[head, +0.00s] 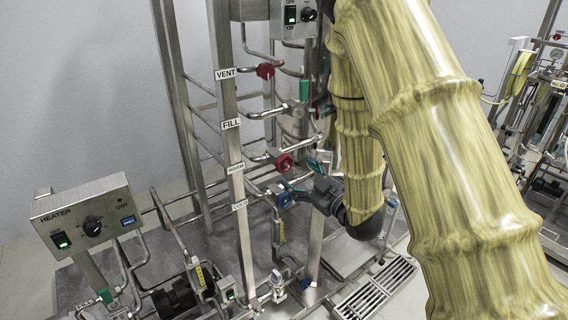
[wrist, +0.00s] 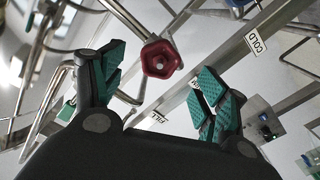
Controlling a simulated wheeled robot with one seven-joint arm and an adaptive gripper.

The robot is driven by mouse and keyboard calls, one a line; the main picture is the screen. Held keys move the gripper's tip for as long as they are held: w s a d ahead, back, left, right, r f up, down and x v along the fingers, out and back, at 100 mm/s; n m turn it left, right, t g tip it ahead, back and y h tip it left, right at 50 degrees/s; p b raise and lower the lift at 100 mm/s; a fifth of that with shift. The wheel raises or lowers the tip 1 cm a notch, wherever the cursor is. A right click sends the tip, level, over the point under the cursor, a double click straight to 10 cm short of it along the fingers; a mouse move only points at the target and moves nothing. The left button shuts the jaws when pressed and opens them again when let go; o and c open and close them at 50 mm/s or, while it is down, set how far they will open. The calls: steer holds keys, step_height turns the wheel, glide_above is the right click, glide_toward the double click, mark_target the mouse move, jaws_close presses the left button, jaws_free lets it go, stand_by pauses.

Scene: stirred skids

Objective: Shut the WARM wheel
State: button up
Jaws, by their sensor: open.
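The WARM wheel (head: 283,162) is a small red handwheel on a pipe beside the post, near the WARM label (head: 235,168). In the wrist view the red wheel (wrist: 160,59) faces me, roughly centred between the fingers and near the level of their tips. My gripper (head: 306,177) has teal pads and is open, just right of the red wheel in the head view. In the wrist view my gripper (wrist: 160,82) has its fingers spread on either side, with a gap to the wheel on both sides. I cannot tell the exact depth between wheel and pads.
The blue wheel (head: 284,200) sits close below, by the COLD label (head: 239,205). Another red wheel (head: 265,71) is higher, by the VENT label (head: 224,74), with a green handle (head: 304,90) near it. Pipes and the steel post crowd the left. A heater box (head: 88,218) stands lower left.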

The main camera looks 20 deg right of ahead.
mark_target(287, 165)
steer(key=x, duration=0.8)
steer(key=c, duration=1)
